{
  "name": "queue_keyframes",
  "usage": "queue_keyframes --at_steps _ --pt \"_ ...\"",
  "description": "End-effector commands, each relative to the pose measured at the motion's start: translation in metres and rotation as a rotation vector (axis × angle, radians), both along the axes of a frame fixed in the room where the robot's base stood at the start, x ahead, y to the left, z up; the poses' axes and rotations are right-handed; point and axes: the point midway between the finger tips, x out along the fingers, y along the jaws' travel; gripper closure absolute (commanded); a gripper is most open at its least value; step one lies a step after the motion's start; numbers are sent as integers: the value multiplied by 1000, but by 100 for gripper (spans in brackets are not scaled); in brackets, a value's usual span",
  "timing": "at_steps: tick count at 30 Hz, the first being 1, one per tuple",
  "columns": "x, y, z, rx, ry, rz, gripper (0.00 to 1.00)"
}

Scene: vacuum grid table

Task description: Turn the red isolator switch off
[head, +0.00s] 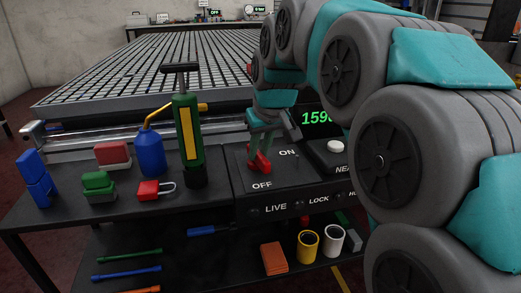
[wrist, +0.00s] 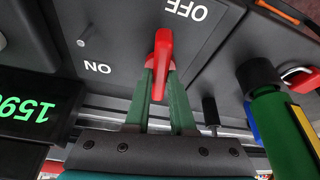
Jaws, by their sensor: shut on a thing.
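The red isolator switch handle (head: 259,162) is on the dark control panel (head: 228,207), between the ON label at its right and the OFF label below it. In the wrist view the red handle (wrist: 162,62) stands between my green fingers, its upper end near the OFF label and the ON label off to the left. My gripper (head: 262,143) is shut on the handle; the fingers also show in the wrist view (wrist: 161,84). I cannot tell exactly which position the handle is at.
A green hand pump (head: 187,130), blue bottle (head: 150,152) and red padlock (head: 149,190) stand left of the panel. A white knob (head: 335,146) and a green-digit display (head: 317,117) are to its right. The grid table (head: 120,75) lies behind.

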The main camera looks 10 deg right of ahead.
Motion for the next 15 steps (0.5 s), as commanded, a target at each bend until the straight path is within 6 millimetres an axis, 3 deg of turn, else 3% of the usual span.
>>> queue_keyframes --at_steps 15 --pt "0 3 0 1 0 -205 100"
